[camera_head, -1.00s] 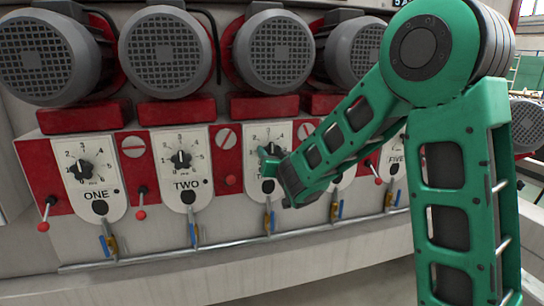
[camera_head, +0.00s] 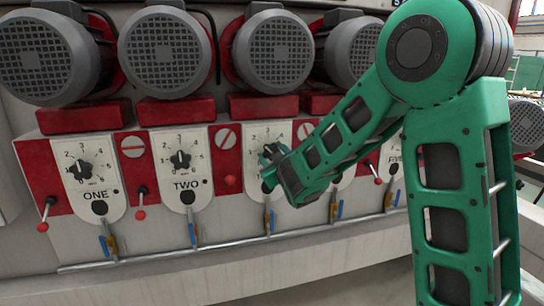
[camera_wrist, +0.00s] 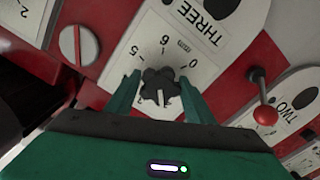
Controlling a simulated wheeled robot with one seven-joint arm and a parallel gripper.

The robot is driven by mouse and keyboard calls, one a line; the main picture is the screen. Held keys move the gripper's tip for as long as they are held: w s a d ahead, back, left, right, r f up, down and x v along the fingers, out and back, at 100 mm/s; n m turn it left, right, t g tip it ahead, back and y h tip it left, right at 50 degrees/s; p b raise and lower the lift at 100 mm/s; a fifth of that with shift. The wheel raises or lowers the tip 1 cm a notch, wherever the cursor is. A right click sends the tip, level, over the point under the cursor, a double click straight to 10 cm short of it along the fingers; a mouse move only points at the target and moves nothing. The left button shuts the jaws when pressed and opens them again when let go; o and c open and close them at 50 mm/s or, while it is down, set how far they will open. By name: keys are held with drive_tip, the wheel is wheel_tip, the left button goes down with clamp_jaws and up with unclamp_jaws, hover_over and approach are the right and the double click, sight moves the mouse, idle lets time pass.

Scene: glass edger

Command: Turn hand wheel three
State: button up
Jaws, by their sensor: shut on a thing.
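Hand wheel three is a small black lobed knob (camera_wrist: 159,86) with a pale pointer mark, on the white dial plate labelled THREE (camera_wrist: 205,42). In the wrist view the plate appears upside down. My gripper (camera_wrist: 160,96) has a green finger on each side of the knob and is shut on it. In the head view my gripper (camera_head: 270,165) is at the third panel and hides most of its knob and label.
Dial TWO (camera_head: 180,160) and dial ONE (camera_head: 80,171) stand to the left, each with a red-ball lever (camera_head: 140,214) nearby. Grey motors (camera_head: 165,50) on red blocks overhang the panels. Blue-handled valves (camera_head: 193,236) and a pipe run below.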

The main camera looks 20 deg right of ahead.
drive_tip(key=shift+f+n, duration=0.1)
drive_tip(key=shift+n, duration=0.5)
drive_tip(key=o, duration=1.1)
drive_tip(key=shift+c, duration=0.2)
drive_tip(key=s, duration=1)
drive_tip(key=shift+s, duration=0.35)
drive_tip(key=shift+d, duration=0.1)
